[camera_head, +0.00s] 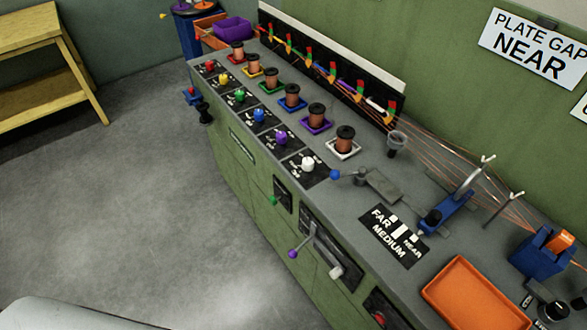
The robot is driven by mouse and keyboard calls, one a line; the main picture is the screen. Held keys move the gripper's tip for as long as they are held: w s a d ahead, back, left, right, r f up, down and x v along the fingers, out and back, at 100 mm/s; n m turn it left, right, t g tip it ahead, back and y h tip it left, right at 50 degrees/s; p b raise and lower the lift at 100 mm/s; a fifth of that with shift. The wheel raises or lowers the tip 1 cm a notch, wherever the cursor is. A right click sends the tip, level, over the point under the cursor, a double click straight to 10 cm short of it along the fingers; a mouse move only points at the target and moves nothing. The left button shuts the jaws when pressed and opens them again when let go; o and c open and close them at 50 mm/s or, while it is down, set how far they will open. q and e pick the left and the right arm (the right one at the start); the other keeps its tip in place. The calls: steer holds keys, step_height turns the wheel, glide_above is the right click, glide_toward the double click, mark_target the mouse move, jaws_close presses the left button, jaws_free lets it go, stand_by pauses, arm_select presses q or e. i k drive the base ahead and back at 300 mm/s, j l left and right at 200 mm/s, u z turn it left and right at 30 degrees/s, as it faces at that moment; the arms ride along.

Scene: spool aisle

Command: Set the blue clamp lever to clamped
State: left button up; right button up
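A lever with a blue ball end (335,174) lies on the bench top right of the white knob. Its rod runs right to a dark grey pivot beside a flat grey plate (383,186). The ball points left, toward the bench's front edge. I cannot tell from this view whether it is in the clamped position. A separate blue knob (259,115) stands in the row of coloured knobs. Neither of my grippers shows in this view.
The grey bench top (440,265) carries several copper spools, a FAR/MEDIUM/NEAR plate (394,236) and an orange tray (475,296). A crank handle (336,271) and a purple-ended lever (293,254) project from the bench front. The floor (150,190) before it is clear.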

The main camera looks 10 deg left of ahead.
mark_target(335, 174)
steer(key=j+z, duration=0.15)
steer(key=j, duration=0.9)
steer(key=j+z, duration=0.15)
steer(key=j, duration=0.9)
steer(key=j+z, duration=0.2)
steer(key=j, duration=0.85)
